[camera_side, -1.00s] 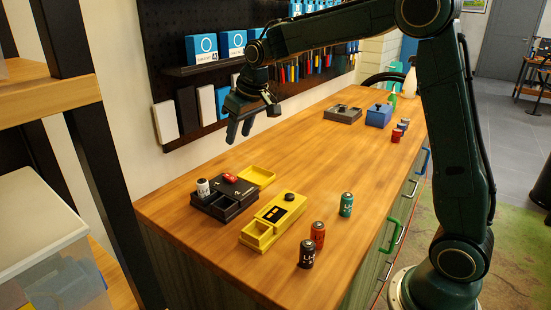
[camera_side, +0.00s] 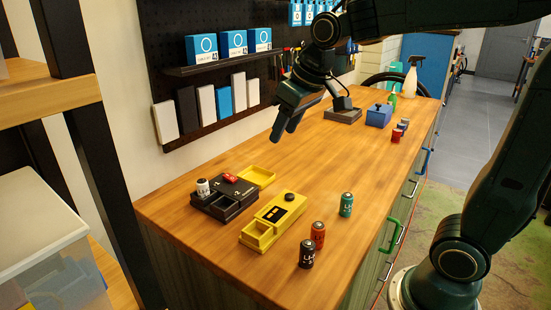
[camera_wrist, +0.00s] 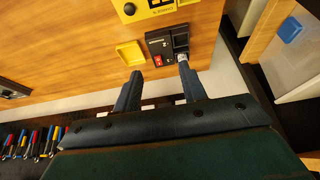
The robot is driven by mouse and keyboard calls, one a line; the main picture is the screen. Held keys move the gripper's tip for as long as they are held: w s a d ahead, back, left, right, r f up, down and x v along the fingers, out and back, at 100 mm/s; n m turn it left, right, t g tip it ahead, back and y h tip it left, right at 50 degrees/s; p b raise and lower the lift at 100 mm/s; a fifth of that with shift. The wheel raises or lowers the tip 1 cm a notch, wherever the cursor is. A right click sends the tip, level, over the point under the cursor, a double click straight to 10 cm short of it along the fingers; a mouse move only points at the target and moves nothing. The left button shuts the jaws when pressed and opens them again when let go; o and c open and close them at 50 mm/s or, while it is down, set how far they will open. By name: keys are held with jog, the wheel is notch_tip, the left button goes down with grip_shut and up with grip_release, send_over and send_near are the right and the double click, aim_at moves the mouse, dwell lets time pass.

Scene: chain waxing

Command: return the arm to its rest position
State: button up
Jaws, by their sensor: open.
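My gripper (camera_side: 284,134) hangs in the air above the back half of the wooden table in the side view, its fingers pointing down and slightly left. It is open, with nothing between the fingers. In the wrist view the two fingertips (camera_wrist: 160,70) stand apart, and beyond them lie the black battery box and the yellow box on the table.
On the table (camera_side: 180,236) stand a black box (camera_side: 217,212), a yellow box (camera_side: 263,234), a green battery (camera_side: 346,205), a red battery (camera_side: 317,235) and a black one (camera_side: 306,254). A blue box (camera_side: 378,116) is farther back. A pegboard wall stands behind.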

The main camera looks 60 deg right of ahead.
jog(key=s+f, duration=0.2)
jog(key=s, duration=0.7)
jog(key=s+a+f, duration=0.1)
jog(key=s, duration=0.7)
jog(key=shift+s+a+f+t, duration=0.2)
jog(key=shift+s+f+t, duration=0.15)
jog(key=shift+f+t, duration=0.05)
